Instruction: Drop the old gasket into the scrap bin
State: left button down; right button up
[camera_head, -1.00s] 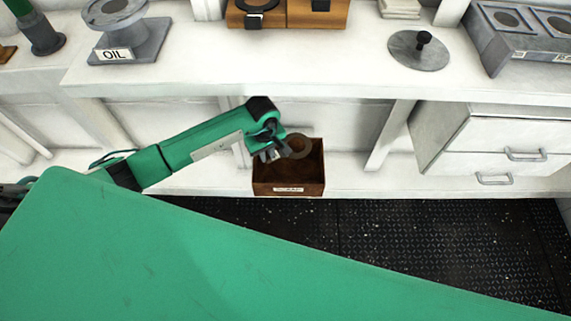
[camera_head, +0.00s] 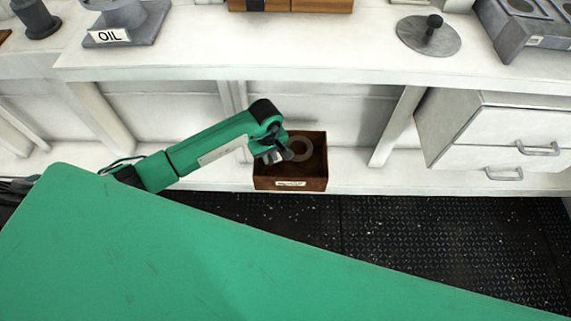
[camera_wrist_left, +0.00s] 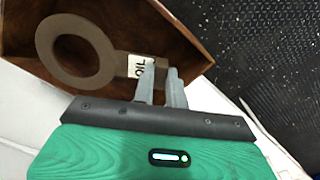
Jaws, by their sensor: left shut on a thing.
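The old gasket (camera_head: 308,147) is a brown-grey flat ring with a tab. In the left wrist view the gasket (camera_wrist_left: 46,45) shows a white label reading OIL on its tab. My left gripper (camera_head: 281,154) is shut on the tab, and in the left wrist view its fingers (camera_wrist_left: 160,72) stand close together at it. The scrap bin (camera_head: 290,184) is an open brown box with a white label on its front. The ring is over or within the bin's opening; I cannot tell its exact height. The bin's brown walls (camera_wrist_left: 180,28) surround it in the left wrist view. My right gripper is out of view.
The bin stands on a low white shelf (camera_head: 215,178) beneath a white bench (camera_head: 300,62). A grey OIL stand (camera_head: 128,30) and a round grey plate with a knob (camera_head: 415,38) are on the bench. Grey drawers (camera_head: 480,140) are at right. Dark deck floor (camera_head: 400,225) lies in front.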

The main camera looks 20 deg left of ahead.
pick_arm(q)
jog(key=c, duration=1.3)
grip_release()
jog(key=shift+c, duration=0.2)
notch_tip(320, 180, up, 7)
jog(key=shift+f, duration=0.1)
jog(key=shift+r, duration=0.35)
jog(key=shift+s+f, duration=0.1)
